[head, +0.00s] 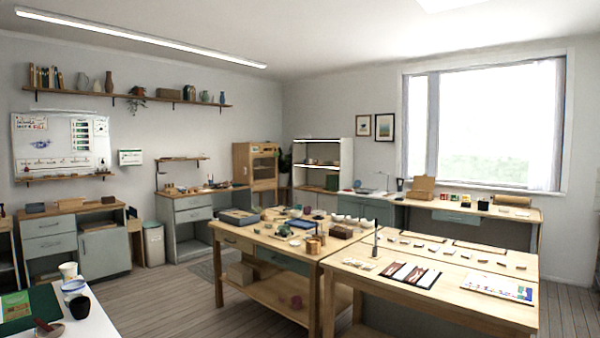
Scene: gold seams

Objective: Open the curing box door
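A tall light-wood cabinet (264,170) stands in the far back corner, between the desk and the white shelf unit. It looks like the curing box, but no label is readable. Its front appears closed, with a darker panel in the upper part; a handle is too small to make out. My gripper is not in view, so its state is hidden.
A wooden workbench (235,230) full of small items and a second table (440,306) fill the middle and right. A grey desk (186,211) stands left of the cabinet. A white table (92,322) is at the near left. Plank floor (160,300) is clear between them.

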